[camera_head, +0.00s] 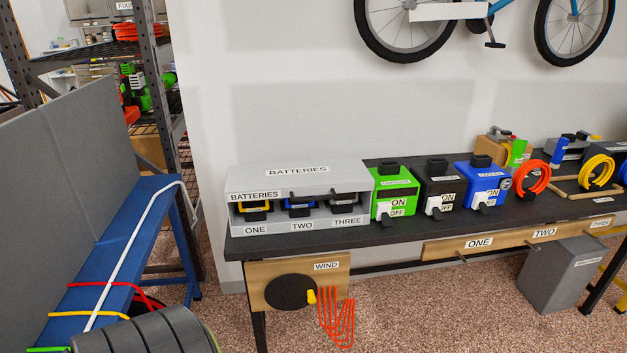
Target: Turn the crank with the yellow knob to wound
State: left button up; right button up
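The crank is a black disc (292,292) on a wooden board (337,284) labelled WIND, below the front left edge of the dark table. Its yellow knob (311,296) sits at the right side of the disc, slightly below the middle. Orange cord (337,318) hangs in long loops just right of the knob, below the board. Neither of my grippers is in view.
The dark table (400,236) carries a grey BATTERIES box (296,175), a green box (396,190), a black box and a blue box. A blue bench (110,260) stands at left. A grey bin (567,277) stands at right. Speckled floor is open in front.

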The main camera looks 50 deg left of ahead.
aim_at(293, 291)
jog(key=i+u, duration=0.15)
jog(key=i, duration=1.9)
jog(key=i+u, duration=0.2)
jog(key=u, duration=0.25)
jog(key=i+l+u, duration=0.1)
jog(key=u, duration=0.35)
jog(key=i+l+u, duration=0.2)
jog(key=u, duration=0.25)
jog(key=i, duration=0.05)
